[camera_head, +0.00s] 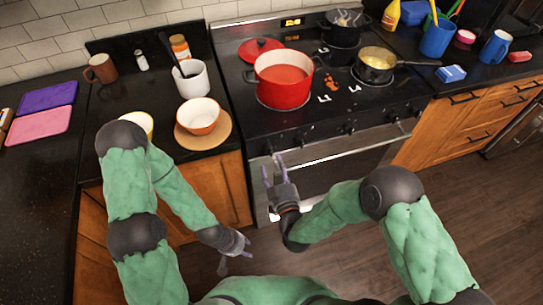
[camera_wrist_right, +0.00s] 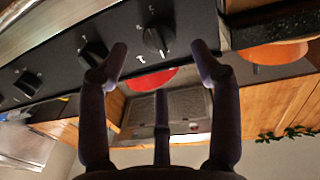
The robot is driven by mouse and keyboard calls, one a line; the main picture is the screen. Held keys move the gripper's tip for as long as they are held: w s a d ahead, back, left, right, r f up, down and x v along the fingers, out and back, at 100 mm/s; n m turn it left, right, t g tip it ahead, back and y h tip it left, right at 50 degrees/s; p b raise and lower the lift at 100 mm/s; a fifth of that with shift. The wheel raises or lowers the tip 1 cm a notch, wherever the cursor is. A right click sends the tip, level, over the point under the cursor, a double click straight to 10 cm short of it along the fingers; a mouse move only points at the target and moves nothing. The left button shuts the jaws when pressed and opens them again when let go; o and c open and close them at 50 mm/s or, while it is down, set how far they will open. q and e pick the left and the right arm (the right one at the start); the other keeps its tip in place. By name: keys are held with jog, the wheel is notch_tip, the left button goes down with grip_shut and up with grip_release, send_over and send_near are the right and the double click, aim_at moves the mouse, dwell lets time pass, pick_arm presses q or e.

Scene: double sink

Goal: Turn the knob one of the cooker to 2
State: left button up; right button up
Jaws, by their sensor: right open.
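The black cooker (camera_head: 240,105) has a row of dark knobs along its front panel. The leftmost knob (camera_head: 268,147) is just beyond my right gripper (camera_head: 273,165), which is open and empty in front of the panel. In the right wrist view, a black knob (camera_wrist_right: 158,38) with a white mark beneath it lies between and just beyond the spread fingertips, apparently untouched. Two more knobs, the middle one (camera_wrist_right: 93,53) and the far-left one (camera_wrist_right: 27,84), show there. My left gripper (camera_head: 238,256) hangs low before the wooden cabinet, away from the knobs; its opening is unclear.
A red pot (camera_head: 283,88), a yellow-filled pan (camera_head: 375,66) and a black pot (camera_head: 341,28) stand on the cooker. An orange bowl (camera_head: 198,115) sits on the left counter. The oven handle (camera_head: 340,155) runs below the knobs. Floor ahead is clear.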

aim_at(271, 153)
jog(key=b+x, duration=0.1)
jog(key=x, duration=0.4)
jog(key=shift+w+a, duration=0.1)
jog(key=shift+w, duration=0.3)
jog(key=c, duration=1.1)
